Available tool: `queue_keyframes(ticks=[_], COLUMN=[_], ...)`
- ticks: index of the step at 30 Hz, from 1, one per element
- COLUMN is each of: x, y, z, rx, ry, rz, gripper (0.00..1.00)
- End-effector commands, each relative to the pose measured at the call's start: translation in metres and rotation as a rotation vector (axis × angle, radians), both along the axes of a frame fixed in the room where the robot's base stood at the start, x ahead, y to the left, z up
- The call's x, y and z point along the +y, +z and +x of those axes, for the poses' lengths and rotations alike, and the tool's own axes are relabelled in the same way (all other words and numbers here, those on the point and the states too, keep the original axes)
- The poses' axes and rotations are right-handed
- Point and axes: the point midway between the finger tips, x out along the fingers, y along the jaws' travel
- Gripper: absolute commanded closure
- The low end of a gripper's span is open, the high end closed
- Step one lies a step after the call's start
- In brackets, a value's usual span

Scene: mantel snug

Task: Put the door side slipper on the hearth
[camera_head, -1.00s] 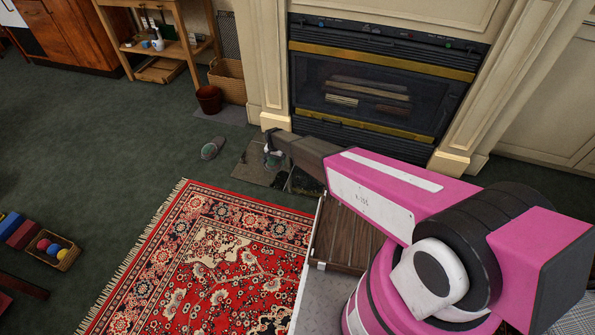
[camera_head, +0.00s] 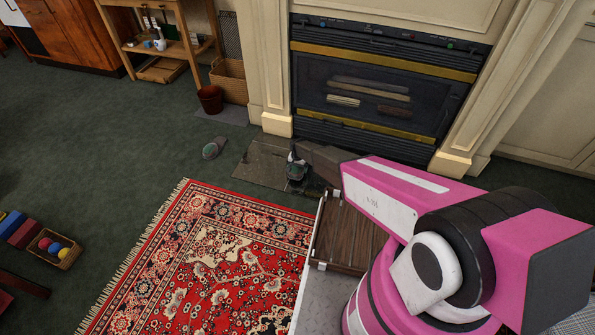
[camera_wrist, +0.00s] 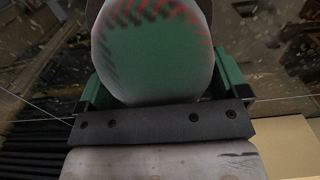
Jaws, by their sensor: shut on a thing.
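My gripper (camera_head: 297,172) is over the right part of the hearth, a grey stone slab (camera_head: 258,162) in front of the fireplace. In the wrist view it is shut on a slipper (camera_wrist: 155,50) with a green inside and a red-patterned edge, held between two green fingers. The slipper's far end is cut off by the frame. In the head view the held slipper is small and dark, and I cannot tell whether it touches the stone. Another grey slipper (camera_head: 213,147) lies on the green carpet left of the hearth.
The fireplace (camera_head: 375,95) rises behind the hearth. A red patterned rug (camera_head: 215,265) lies in front. A wicker basket (camera_head: 229,80) and a dark red pot (camera_head: 210,99) stand at the back left. The left part of the hearth is clear.

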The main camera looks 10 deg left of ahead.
Motion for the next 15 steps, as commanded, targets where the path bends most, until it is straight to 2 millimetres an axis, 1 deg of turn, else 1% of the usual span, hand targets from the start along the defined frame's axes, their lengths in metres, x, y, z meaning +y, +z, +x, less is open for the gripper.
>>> queue_keyframes(ticks=[1, 4, 15], x=[0.001, 0.001, 0.000], y=[-0.010, -0.022, -0.026], z=[0.001, 0.001, 0.000], rx=[0.001, 0.001, 0.001], ry=[0.000, 0.000, 0.000], rz=[-0.001, -0.001, -0.001], gripper=[0.34, 0.34, 0.34])
